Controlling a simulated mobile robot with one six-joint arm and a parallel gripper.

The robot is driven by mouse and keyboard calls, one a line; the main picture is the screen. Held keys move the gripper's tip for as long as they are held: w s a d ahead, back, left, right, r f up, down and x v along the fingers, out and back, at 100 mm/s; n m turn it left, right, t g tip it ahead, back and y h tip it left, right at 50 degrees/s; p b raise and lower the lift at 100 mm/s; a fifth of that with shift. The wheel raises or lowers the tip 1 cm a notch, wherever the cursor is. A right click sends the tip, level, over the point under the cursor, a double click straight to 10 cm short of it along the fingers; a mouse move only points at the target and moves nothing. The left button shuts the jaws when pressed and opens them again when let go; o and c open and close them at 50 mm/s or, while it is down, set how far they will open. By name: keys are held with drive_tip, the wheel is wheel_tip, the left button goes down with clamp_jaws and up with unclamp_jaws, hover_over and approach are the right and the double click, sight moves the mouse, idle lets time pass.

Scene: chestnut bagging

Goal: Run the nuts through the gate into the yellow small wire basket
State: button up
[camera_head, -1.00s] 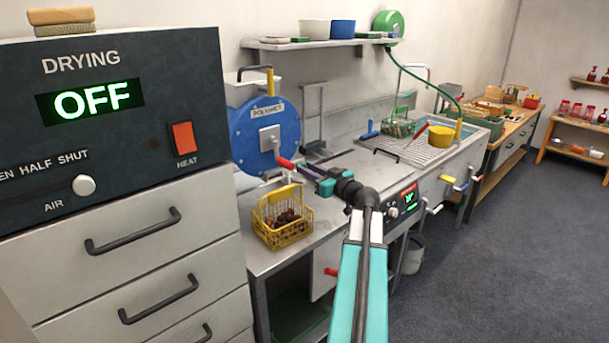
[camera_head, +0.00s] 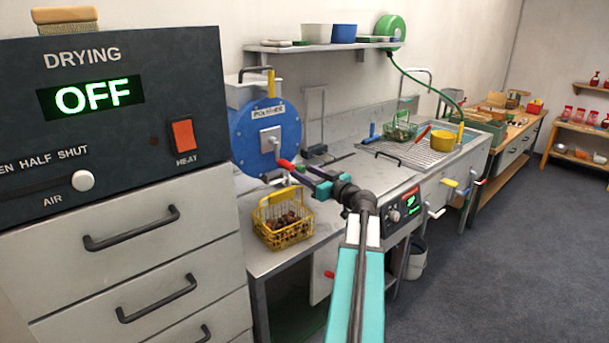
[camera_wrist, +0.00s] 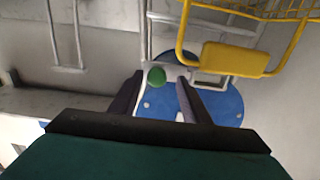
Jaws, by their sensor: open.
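The yellow small wire basket (camera_head: 270,238) stands on the metal bench below the blue polisher (camera_head: 250,137), its yellow handle up. Brown nuts (camera_head: 290,220) lie in it. The polisher has a grey plate (camera_head: 270,139) on its face and a red-handled lever (camera_head: 286,164) low at its front. My gripper (camera_head: 298,174) is open beside this lever, above and right of the basket. In the wrist view my gripper (camera_wrist: 158,82) has nothing held between its fingers; a green round knob (camera_wrist: 156,76) shows beyond them. The basket's yellow handle (camera_wrist: 235,59) is at upper right there. I cannot tell whether a finger touches the lever.
The drying cabinet (camera_head: 120,90) fills the left. A shelf (camera_head: 330,46) hangs above the bench. Open floor (camera_head: 530,230) lies at right.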

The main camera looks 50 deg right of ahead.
drive_tip(key=s+a+b, duration=0.2)
drive_tip(key=s+b, duration=0.1)
drive_tip(key=s, duration=1)
drive_tip(key=shift+s, duration=0.35)
